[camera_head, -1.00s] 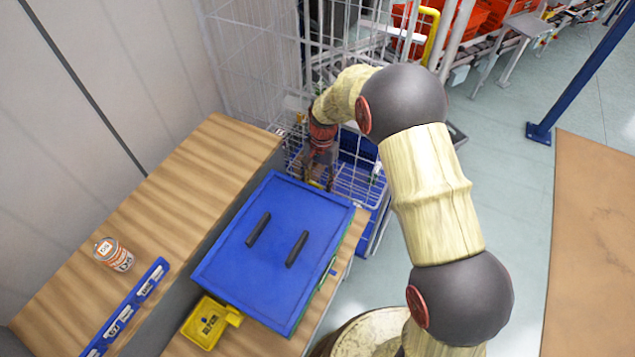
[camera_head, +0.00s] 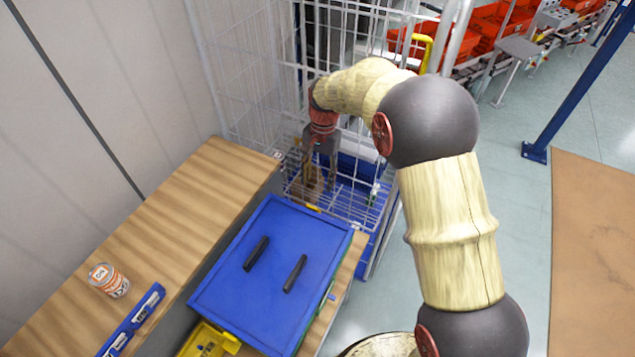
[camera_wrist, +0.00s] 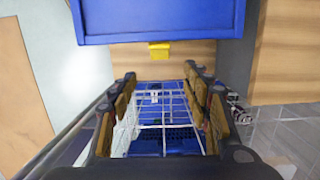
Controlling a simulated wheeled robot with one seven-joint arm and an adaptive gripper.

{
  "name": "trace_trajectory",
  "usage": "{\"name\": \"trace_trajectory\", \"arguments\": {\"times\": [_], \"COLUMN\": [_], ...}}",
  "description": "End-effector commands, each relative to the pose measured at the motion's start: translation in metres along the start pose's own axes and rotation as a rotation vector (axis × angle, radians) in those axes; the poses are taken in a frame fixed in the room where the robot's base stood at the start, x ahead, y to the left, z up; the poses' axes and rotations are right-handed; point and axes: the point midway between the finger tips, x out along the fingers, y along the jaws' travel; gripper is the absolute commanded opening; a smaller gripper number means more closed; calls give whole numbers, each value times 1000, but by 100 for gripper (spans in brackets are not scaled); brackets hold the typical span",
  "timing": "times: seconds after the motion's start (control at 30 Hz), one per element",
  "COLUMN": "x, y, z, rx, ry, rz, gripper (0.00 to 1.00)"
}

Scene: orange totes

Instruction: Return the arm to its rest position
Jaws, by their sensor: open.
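My arm reaches forward from the lower right of the head view, bent over at its elbow. My gripper (camera_head: 319,172) hangs at its end, pointing down over the wire cage shelf (camera_head: 352,205) just beyond the blue lidded box. In the wrist view my gripper (camera_wrist: 160,108) has its fingers wide apart, one at each side. Nothing is held between them; the wire shelf and blue things below show through the gap.
The blue box (camera_head: 272,272) with two dark handles sits on a wooden surface. A yellow bin (camera_head: 207,342), a can (camera_head: 109,281) and a blue labelled strip (camera_head: 133,320) are nearby. Wire cage walls (camera_head: 240,75) stand close to my gripper. Open floor (camera_head: 522,225) lies at right.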

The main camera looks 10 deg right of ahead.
Motion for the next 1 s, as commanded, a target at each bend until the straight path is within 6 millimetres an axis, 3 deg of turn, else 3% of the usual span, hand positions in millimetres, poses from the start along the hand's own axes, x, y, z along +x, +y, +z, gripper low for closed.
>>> {"name": "trace_trajectory", "arguments": {"times": [0.43, 0.63, 0.77, 1.0], "x": [0, 4, 23, -2], "y": [0, 1, 25, 69], "z": [0, -2, 17, 52], "rx": [-5, -111, -232, -401], "ry": [0, 9, -15, 21], "rz": [0, -1, 35, 35], "gripper": [48, 48, 48, 48]}}
